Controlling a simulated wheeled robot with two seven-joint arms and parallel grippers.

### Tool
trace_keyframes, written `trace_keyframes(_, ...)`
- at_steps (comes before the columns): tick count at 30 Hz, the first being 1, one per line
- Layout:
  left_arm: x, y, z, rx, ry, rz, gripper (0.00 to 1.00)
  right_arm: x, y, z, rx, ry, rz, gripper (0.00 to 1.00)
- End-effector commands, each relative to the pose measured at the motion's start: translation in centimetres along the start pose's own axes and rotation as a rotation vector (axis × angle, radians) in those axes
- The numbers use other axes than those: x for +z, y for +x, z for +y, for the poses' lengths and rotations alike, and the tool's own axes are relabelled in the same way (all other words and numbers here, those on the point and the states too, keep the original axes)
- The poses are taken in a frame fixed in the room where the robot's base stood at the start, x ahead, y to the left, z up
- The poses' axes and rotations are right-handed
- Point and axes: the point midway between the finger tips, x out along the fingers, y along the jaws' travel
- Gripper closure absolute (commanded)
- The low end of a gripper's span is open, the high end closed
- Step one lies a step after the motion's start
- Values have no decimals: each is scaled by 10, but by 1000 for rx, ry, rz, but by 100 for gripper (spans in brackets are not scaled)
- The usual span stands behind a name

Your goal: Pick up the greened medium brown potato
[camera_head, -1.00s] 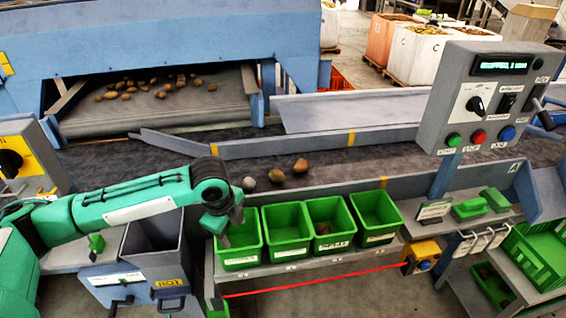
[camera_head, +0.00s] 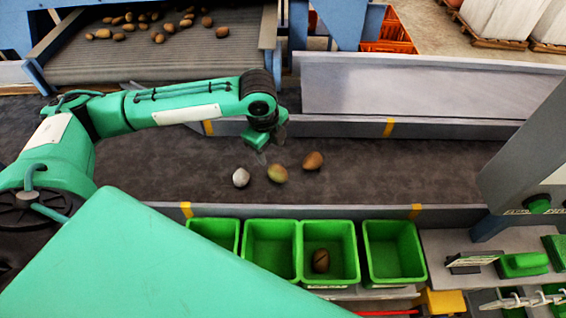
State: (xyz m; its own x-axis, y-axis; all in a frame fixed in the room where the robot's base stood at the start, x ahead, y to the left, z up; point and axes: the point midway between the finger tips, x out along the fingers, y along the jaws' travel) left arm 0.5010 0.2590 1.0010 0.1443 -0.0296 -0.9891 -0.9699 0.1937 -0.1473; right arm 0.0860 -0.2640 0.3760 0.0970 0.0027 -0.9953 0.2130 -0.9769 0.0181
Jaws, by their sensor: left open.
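Three objects lie apart in a row on the dark belt. The middle one is a brown potato with a greenish tint (camera_head: 277,173). A plain brown potato (camera_head: 313,160) lies to its right, and a pale grey, stone-like lump (camera_head: 241,177) to its left. My left gripper (camera_head: 265,152) points down just above and behind the greenish potato and the grey lump. It is open and empty; its fingers are small and partly hidden by the wrist. My right gripper is not in view.
Green bins (camera_head: 272,222) line the belt's near side; one holds a brown potato (camera_head: 320,261). A low grey guide rail (camera_head: 340,127) runs behind the objects. More potatoes (camera_head: 150,22) lie on the feed conveyor at the back. The belt to the right is clear.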

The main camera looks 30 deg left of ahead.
Motion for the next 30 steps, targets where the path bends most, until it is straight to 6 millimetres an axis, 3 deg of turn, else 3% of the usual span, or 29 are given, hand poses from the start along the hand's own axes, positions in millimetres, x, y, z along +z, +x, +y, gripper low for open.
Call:
trace_keyframes(4, 0, 30, 0, 5, -1, 0, 45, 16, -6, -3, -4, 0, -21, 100)
trace_keyframes(9, 0, 59, 0, 3, -1, 0, 45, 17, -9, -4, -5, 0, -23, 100)
trace_keyframes(18, 1, 84, -1, 4, -1, -1, 45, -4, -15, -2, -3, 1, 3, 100)
trace_keyframes(24, 3, 114, -3, 3, -1, -1, 45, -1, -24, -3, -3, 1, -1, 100)
trace_keyframes(30, 3, 126, -3, 1, 0, 0, 45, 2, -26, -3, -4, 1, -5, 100)
